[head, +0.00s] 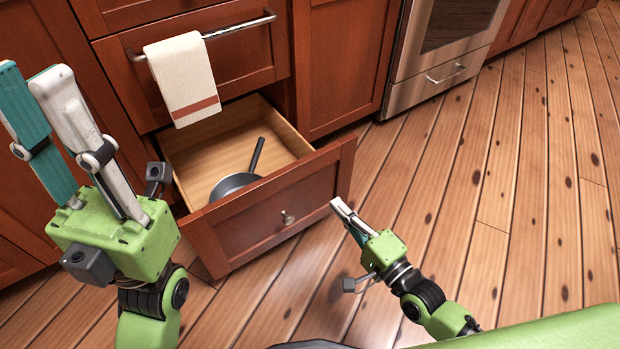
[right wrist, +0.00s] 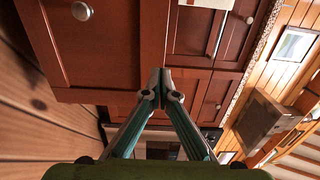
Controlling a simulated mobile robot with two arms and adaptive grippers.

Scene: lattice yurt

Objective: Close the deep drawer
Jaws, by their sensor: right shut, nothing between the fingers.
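The deep drawer (head: 262,222) at the bottom of the red-brown cabinets is pulled out, with a round knob (head: 288,217) on its front. A dark pan (head: 235,183) with a black handle lies inside it. My right gripper (head: 335,204) is shut and empty, just outside the drawer front near its right end; I cannot tell whether it touches. In the right wrist view, the shut fingertips (right wrist: 161,73) show before red-brown panels, with a knob (right wrist: 82,11) at upper left. My left gripper (head: 30,72) is raised at the left, its fingers apart and empty.
A striped towel (head: 183,75) hangs from the bar handle (head: 240,27) of the closed drawer above, over the open drawer's back. A steel oven (head: 440,65) stands at the right. The plank floor (head: 510,190) to the right is clear.

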